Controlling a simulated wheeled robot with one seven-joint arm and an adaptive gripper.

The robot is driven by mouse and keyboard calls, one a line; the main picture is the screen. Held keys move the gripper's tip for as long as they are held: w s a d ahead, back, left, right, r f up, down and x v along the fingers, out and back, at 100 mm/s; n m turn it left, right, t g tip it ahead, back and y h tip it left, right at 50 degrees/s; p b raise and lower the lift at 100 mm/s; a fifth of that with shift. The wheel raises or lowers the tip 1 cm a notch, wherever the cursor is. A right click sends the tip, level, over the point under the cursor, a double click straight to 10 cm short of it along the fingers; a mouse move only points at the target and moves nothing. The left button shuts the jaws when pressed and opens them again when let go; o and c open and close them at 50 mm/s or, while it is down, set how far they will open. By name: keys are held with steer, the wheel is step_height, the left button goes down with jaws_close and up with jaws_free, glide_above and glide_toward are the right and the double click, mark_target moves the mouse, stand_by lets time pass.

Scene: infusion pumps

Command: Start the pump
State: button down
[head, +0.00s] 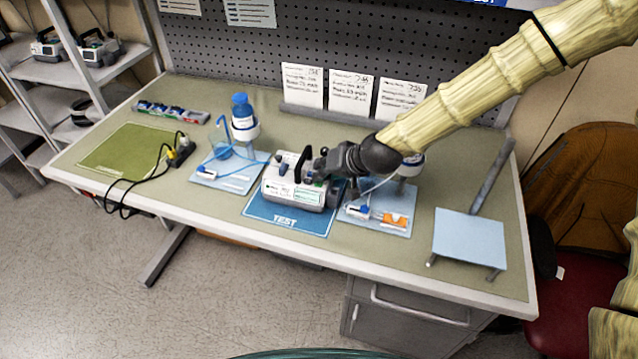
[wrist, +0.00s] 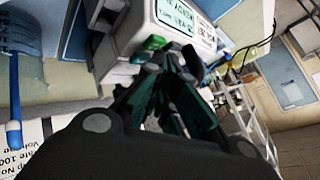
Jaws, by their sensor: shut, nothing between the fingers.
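The infusion pump (head: 300,190) is a white and grey box with a dark handle. It stands on a blue mat marked TEST (head: 284,219) in the middle of the table. My gripper (head: 318,172) is shut and empty at the right end of the pump's top. In the wrist view the fingertips (wrist: 172,62) are close to the pump's front (wrist: 180,22), beside a green button (wrist: 154,42) and below a lit display (wrist: 177,12). I cannot tell whether the fingers touch the pump. My gripper hides part of the pump's right side.
A syringe with an orange label (head: 390,219) lies on a mat to the right. A small light-blue stand (head: 470,238) is at far right.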

mark_target(322, 183)
steer(key=shift+f+b, duration=0.35)
steer(key=shift+f, duration=0.1)
stand_by(1.0)
steer(key=shift+r, duration=0.1)
steer(key=shift+r+p, duration=0.55)
steer(key=shift+r, duration=0.25)
step_height(322, 183, up, 5)
steer(key=p, duration=0.3)
stand_by(0.4)
stand_by(0.6)
